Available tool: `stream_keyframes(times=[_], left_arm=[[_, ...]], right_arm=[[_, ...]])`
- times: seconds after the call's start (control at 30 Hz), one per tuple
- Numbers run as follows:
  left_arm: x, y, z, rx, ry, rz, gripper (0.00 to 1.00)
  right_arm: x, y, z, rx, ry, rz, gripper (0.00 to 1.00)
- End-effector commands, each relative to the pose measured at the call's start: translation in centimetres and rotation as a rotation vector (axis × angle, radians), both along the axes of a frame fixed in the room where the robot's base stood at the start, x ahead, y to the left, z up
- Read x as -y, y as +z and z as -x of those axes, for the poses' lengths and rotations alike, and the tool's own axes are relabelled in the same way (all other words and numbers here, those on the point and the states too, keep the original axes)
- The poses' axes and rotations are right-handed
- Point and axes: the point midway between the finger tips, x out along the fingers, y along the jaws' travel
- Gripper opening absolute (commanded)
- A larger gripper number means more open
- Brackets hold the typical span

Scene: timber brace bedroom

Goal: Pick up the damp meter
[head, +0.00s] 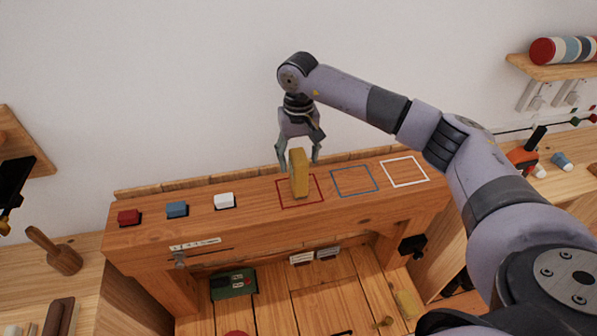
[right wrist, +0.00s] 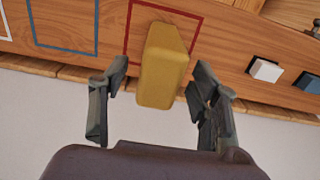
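A yellow, block-like object (head: 299,177), which I take to be the damp meter, stands upright in the red outlined square (head: 283,207) on the wooden beam. It also shows in the right wrist view (right wrist: 163,70). My right gripper (head: 298,161) points down over it from behind. Its fingers are spread on either side of the yellow object's upper part. In the right wrist view (right wrist: 158,85) a gap shows at the left finger, while the right finger is very close; contact there is unclear. My left gripper is not in view.
The beam (head: 254,220) also bears red (head: 129,217), blue (head: 177,209) and white (head: 224,201) blocks at left, and empty blue (head: 354,181) and white (head: 404,171) outlines at right. A wall stands close behind. A wooden mallet (head: 55,251) lies at left.

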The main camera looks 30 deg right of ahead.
Motion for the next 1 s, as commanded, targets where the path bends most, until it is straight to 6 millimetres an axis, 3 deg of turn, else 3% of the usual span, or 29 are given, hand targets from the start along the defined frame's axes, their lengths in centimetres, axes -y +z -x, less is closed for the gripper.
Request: stream_keyframes(times=[0.73, 1.0], left_arm=[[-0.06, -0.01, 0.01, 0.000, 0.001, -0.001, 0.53], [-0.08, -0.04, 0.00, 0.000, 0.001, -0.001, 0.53]], right_arm=[[-0.03, 0.05, -0.01, 0.000, 0.000, -0.001, 0.07], [-0.03, 0.16, -0.04, 0.001, 0.000, -0.001, 0.05]])
